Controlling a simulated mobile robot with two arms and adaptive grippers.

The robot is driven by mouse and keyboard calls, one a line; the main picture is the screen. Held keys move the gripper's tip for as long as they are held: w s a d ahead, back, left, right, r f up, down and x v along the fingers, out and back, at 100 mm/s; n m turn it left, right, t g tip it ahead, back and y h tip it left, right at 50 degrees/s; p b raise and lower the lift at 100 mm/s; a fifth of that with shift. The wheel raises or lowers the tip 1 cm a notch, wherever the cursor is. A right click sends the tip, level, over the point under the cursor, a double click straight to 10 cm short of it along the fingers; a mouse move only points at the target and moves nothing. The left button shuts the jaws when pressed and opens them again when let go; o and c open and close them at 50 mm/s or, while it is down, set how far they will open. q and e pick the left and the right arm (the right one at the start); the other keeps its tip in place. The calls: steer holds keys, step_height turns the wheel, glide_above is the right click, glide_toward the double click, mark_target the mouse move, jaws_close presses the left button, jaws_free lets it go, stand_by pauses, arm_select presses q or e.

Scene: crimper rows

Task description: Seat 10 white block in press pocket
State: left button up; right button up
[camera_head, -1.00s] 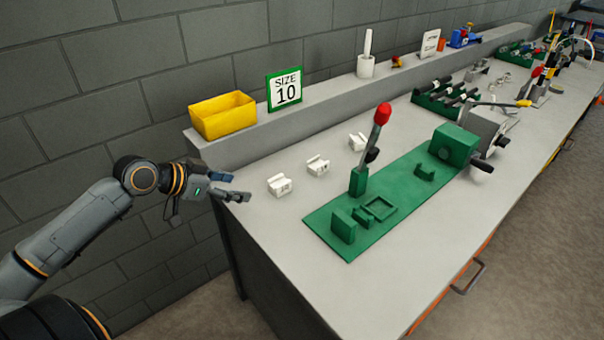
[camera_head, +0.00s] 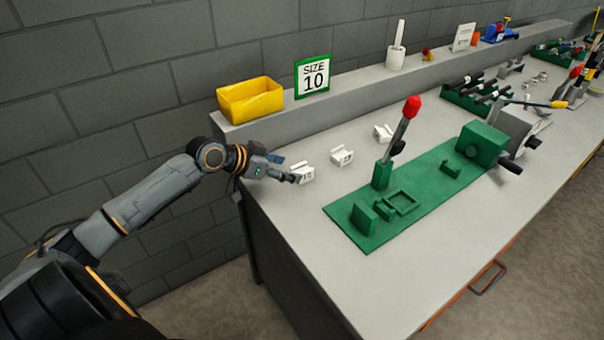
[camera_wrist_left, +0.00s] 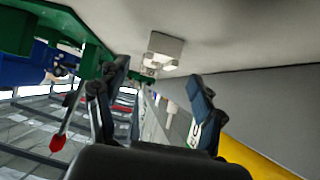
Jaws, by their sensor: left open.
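Three white blocks stand in a row on the grey bench: a near one (camera_head: 306,174), a middle one (camera_head: 342,155) and a far one (camera_head: 383,133). The near one has a dark marking, too small to read surely. My left gripper (camera_head: 288,169) is open and empty at its left side, one finger overlapping it in the picture; contact cannot be told. In the left wrist view a white block (camera_wrist_left: 165,48) shows just beyond the open fingers (camera_wrist_left: 158,74). The green press plate (camera_head: 350,236) carries a square-framed pocket (camera_head: 402,210), which looks empty. My right gripper is not in view.
A red-knobbed lever (camera_head: 411,107) rises from the press, right of the blocks. A yellow bin (camera_head: 250,101) and a "SIZE 10" sign (camera_head: 312,76) stand on the back ledge (camera_head: 345,104). Bench surface around the blocks is clear.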

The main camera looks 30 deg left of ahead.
mark_target(302, 170)
arm_select(q)
steer(key=x, duration=0.5)
steer(key=shift+r, duration=0.1)
steer(key=c, duration=1.3)
